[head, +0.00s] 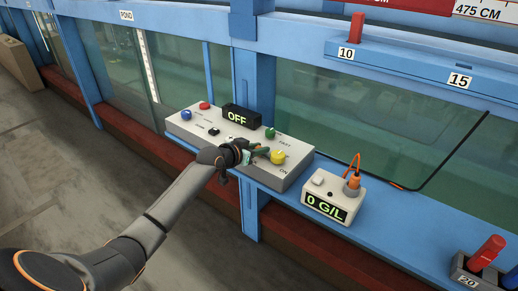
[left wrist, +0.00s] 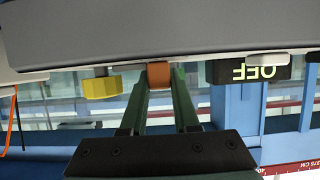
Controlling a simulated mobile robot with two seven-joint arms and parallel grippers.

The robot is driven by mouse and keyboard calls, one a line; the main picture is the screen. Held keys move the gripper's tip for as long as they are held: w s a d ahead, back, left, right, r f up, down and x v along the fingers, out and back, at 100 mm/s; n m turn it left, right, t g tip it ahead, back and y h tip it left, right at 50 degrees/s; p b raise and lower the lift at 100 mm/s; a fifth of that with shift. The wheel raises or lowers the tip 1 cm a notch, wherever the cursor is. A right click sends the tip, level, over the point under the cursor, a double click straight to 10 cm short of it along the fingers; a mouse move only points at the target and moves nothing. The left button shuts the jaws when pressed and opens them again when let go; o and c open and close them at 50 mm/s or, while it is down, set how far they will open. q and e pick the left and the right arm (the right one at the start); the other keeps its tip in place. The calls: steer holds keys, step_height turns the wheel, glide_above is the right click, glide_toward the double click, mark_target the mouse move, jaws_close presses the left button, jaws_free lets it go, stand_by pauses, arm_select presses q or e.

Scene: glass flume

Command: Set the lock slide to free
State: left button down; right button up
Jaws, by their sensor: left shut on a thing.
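The grey control box (head: 295,172) stands on the blue ledge against the glass flume, with a display (head: 241,117) reading OFF. My left gripper (head: 262,152) is over the box's top panel, between the display and a yellow knob (head: 278,157). In the left wrist view its two fingers are shut on a small orange-brown block (left wrist: 160,74) at the panel, which looks like the lock slide. In the head view the gripper hides this block, and I cannot read its setting. The yellow knob also shows in the left wrist view (left wrist: 101,86), beside the fingers. My right gripper is in neither view.
The box also carries a blue knob (head: 186,115), a red button (head: 204,105), a black switch (head: 214,131) and a green knob (head: 270,133). A white meter (head: 333,197) reading 0 G/L has an orange cable. A grey holder (head: 466,273) with coloured pieces stands at lower right.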

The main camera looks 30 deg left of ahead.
arm_select(q)
steer(key=shift+a+f+b, duration=0.25)
steer(key=shift+a+b, duration=0.45)
steer(key=shift+a, duration=0.15)
steer(key=shift+a+r, duration=0.1)
steer(key=shift+a, duration=0.25)
steer(key=shift+r, duration=0.15)
steer(key=c, duration=0.6)
jaws_free()
steer(key=shift+c, duration=0.2)
steer(key=v, duration=1.2)
steer(key=shift+s, duration=0.2)
